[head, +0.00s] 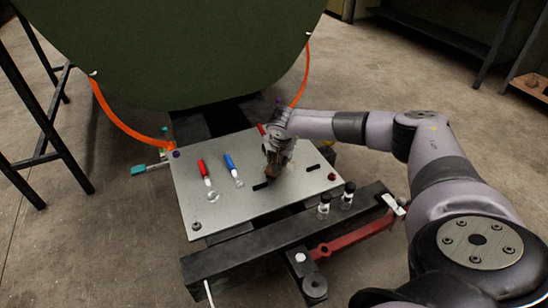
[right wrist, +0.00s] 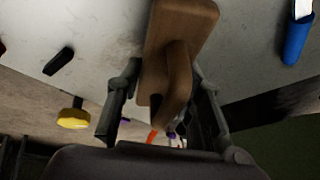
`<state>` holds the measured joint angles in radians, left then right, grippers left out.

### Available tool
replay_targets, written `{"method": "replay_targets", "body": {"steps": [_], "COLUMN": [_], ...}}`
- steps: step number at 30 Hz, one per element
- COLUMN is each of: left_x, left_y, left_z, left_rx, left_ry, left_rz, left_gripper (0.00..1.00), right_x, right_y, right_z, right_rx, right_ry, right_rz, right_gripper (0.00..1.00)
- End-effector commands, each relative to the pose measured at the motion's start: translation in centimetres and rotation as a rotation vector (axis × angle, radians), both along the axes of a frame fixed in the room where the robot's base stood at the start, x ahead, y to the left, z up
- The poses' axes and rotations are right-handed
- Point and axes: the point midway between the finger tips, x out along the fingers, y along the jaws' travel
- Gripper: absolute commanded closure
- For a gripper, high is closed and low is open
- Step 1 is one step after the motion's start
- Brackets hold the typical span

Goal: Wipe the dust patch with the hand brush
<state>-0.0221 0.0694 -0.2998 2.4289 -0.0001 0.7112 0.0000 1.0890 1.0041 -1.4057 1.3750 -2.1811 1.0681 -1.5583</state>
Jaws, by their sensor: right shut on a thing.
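My right gripper (head: 276,160) is over the right half of the grey metal plate (head: 240,200), pointing down. It is shut on the brown hand brush (head: 272,181), which is low over the plate. In the right wrist view the brush's brown block and handle (right wrist: 180,28) lie between the two fingers of the gripper (right wrist: 163,82). The bristles are hidden, and I cannot tell whether they touch the plate. I cannot make out a dust patch in either view. My left gripper is not in view.
A red-handled tool (head: 203,169) and a blue-handled tool (head: 230,164) lie on the plate. A short black piece (head: 313,168) lies at right. A dark green panel (head: 180,50) overhangs behind, with orange hoses (head: 115,122).

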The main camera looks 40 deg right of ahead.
Motion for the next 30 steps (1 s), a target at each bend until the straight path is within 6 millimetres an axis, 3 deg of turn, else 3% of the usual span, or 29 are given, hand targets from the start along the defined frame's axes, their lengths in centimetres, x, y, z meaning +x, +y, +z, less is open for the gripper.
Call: {"method": "replay_targets", "body": {"steps": [30], "left_x": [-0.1], "left_y": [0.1], "left_z": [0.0], "left_rx": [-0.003], "left_ry": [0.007], "left_rz": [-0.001], "left_gripper": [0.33], "right_x": [-1.5], "right_y": [-6.3], "right_z": [-0.5], "right_rx": [0.0], "right_ry": [-0.001], "right_rz": [-0.002], "right_gripper": [0.89]}}
